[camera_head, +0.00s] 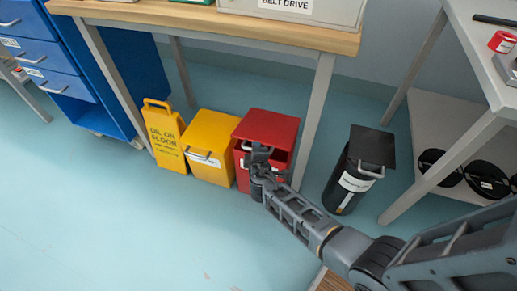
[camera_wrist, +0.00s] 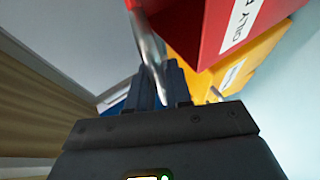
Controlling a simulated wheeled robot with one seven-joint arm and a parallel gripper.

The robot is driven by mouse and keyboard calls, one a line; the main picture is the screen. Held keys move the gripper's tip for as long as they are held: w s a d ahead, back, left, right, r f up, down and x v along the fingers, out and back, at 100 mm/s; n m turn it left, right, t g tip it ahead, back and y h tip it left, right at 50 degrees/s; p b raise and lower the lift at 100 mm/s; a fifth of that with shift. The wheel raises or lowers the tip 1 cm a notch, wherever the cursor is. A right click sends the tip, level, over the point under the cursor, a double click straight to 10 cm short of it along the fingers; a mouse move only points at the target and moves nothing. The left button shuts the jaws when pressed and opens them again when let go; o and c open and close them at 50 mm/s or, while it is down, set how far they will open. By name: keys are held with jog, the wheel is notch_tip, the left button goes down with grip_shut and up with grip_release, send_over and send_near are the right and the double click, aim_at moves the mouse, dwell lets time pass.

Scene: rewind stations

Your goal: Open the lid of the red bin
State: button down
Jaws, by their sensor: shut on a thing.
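The red bin (camera_head: 243,178) stands on the floor under the wooden-topped table, right of the yellow bin. Its red lid (camera_head: 268,125) seems partly raised, with a dark red gap below its front edge. My gripper (camera_head: 258,156) is at the front of this lid and hides part of the bin's front. In the wrist view, my gripper (camera_wrist: 160,88) is shut on a pale metal bar, the lid handle (camera_wrist: 147,42). The red bin's labelled face (camera_wrist: 215,30) shows close beside the fingers. The handle is hidden behind my gripper in the head view.
A yellow bin (camera_head: 208,140) and a yellow floor sign (camera_head: 163,135) stand close on the left. A table leg (camera_head: 315,120) is just right of the red bin. A black bin (camera_head: 350,185) stands farther right. The floor in front is clear.

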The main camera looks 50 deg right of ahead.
jog(key=d+r+y+p, duration=0.1)
jog(key=r+p, duration=0.2)
jog(key=p, duration=0.1)
jog(key=w+d+r+g+p, duration=0.1)
jog(key=r+p, duration=0.2)
jog(key=p, duration=0.1)
jog(key=d+r+y+p, duration=0.1)
jog(key=r+p, duration=0.2)
jog(key=p, duration=0.2)
jog(key=shift+w+d+m+y, duration=0.25)
jog(key=shift+d+m+y, duration=0.05)
jog(key=shift+d+m, duration=0.1)
jog(key=w+d+r+p, duration=0.2)
jog(key=d+r+p, duration=0.4)
jog(key=shift+w+d+r+g, duration=0.2)
jog(key=shift+d+r+g, duration=0.1)
jog(key=shift+d+r, duration=0.1)
jog(key=c, duration=1.1)
grip_release()
